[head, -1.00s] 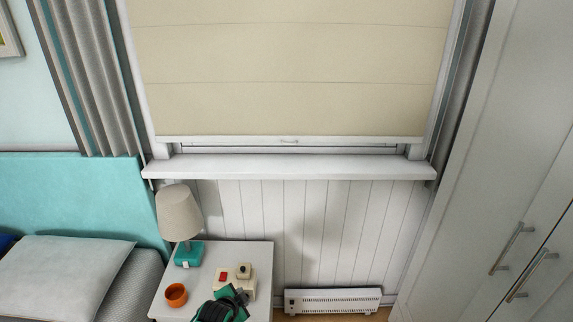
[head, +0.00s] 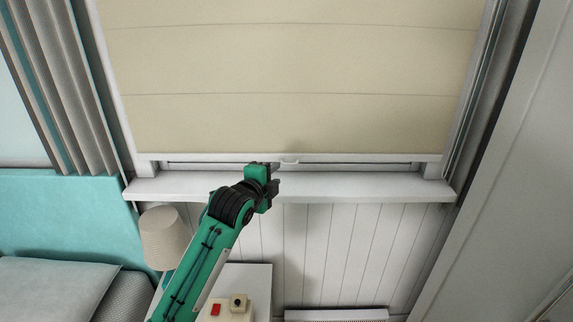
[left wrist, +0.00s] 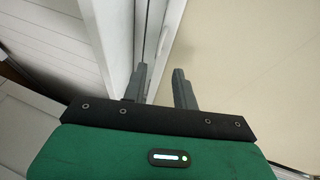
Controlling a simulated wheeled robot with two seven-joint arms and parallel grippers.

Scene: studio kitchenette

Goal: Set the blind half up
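The cream blind (head: 290,80) hangs nearly all the way down over the window, its white bottom bar (head: 370,157) just above the sill. A small pull handle (head: 290,161) sits at the middle of that bar. My left gripper (head: 274,172) is just left of the handle, in front of the bar and above the sill. The blind (left wrist: 240,60) fills the right of that view. I cannot tell whether a finger touches the handle. My right gripper is out of view.
The white sill (head: 370,187) juts out below the blind. A nightstand (head: 255,280) with a lamp (head: 163,238) and a button box (head: 228,308) stands below left. A heater (head: 335,315) is low at the wall. A wardrobe (head: 500,220) bounds the right.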

